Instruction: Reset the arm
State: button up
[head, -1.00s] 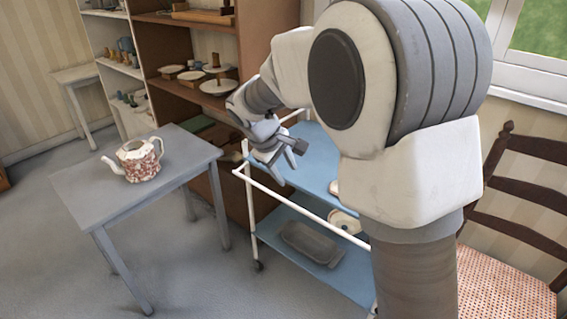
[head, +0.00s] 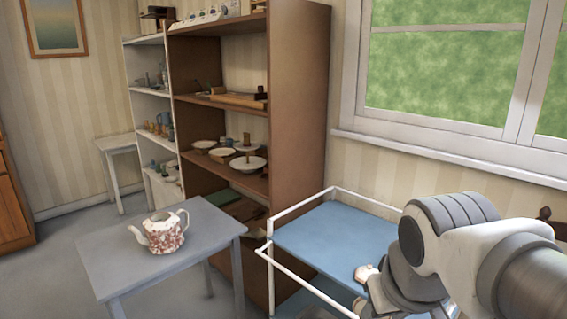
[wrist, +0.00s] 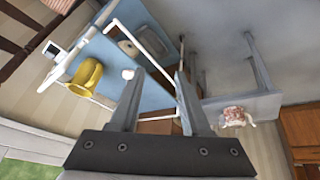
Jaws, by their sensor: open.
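My gripper (wrist: 158,78) is open in the wrist view, with its two fingers spread and nothing between them. In the head view my arm is folded at the lower right, and the gripper itself is hidden or out of frame there. A red-and-white patterned teapot (head: 165,232) stands upright on the small grey table (head: 110,262), with its spout to the left. The teapot also shows in the wrist view (wrist: 236,116), well apart from my fingers.
A blue trolley (head: 320,235) with white rails stands beside my arm. A yellow vessel (wrist: 87,75) is on it in the wrist view. A brown shelf (head: 300,110) with dishes and a white shelf (head: 146,90) stand behind. A window (head: 450,60) is at the right.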

jog(key=s+r+m+p, duration=0.1)
jog(key=s+r+p, duration=0.3)
jog(key=r+p, duration=1.1)
jog(key=shift+r+t+y+p, duration=0.3)
jog(key=shift+p, duration=0.45)
jog(key=shift+a, duration=0.1)
dwell(0.8)
jog(key=shift+o, duration=0.4)
